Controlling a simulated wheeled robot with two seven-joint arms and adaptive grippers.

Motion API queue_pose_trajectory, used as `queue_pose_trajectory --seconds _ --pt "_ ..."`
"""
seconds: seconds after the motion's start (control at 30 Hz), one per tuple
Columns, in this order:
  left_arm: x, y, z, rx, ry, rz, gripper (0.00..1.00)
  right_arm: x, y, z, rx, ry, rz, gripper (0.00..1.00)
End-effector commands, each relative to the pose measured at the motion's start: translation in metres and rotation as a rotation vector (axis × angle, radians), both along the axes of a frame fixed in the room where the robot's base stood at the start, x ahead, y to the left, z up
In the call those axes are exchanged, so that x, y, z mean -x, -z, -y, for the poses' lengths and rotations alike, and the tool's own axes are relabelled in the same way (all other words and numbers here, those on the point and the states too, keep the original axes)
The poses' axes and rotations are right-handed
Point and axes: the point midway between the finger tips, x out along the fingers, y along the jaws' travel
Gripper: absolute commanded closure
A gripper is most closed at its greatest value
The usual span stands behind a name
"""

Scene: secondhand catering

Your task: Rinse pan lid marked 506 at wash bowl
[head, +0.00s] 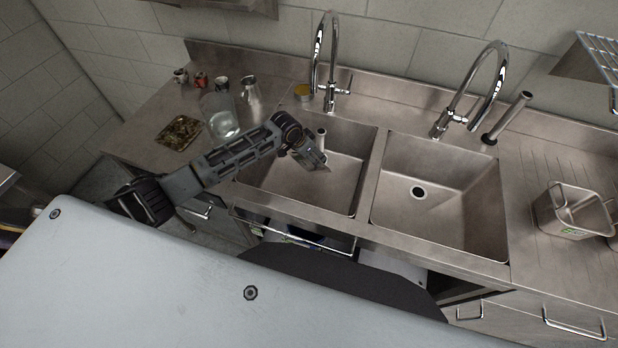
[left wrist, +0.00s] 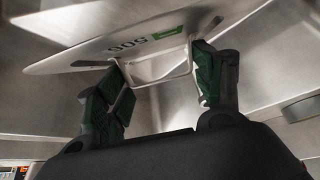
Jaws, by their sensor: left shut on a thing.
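My left gripper (head: 314,157) reaches low over the left sink basin (head: 262,178). In the left wrist view, my left gripper (left wrist: 158,78) is shut on the looped metal handle of a pale metal pan lid (left wrist: 85,48). The lid bears a green patch and dark digits, seen at an angle and hard to read for certain. In the head view the lid is mostly hidden by the gripper and blends with the basin. The right sink basin (head: 425,212) is empty, with a drain in its floor. My right gripper is out of view.
Two tall chrome taps, a left tap (head: 330,62) and a right tap (head: 476,92), stand behind the basins. A clear jug (head: 220,117), a steel pitcher (head: 250,90) and a dark tray (head: 180,133) sit on the left counter. A steel container (head: 571,211) stands on the right drainboard.

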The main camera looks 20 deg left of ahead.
Motion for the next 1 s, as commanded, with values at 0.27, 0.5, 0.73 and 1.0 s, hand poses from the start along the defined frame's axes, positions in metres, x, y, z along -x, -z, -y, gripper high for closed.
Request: queue_pose_trajectory --seconds 0.27,0.5,0.73,1.0 --pt "-0.001 -0.013 0.000 0.000 0.000 0.002 0.61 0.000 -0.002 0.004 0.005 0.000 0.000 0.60" --pt "-0.001 -0.025 0.000 -0.001 0.000 0.002 0.61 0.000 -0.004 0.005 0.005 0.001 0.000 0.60" --pt "-0.001 -0.036 -0.001 0.000 0.000 0.002 0.61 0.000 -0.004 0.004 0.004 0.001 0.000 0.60" --pt "-0.001 -0.048 0.000 0.001 -0.001 0.001 0.61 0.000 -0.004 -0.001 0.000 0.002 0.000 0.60"
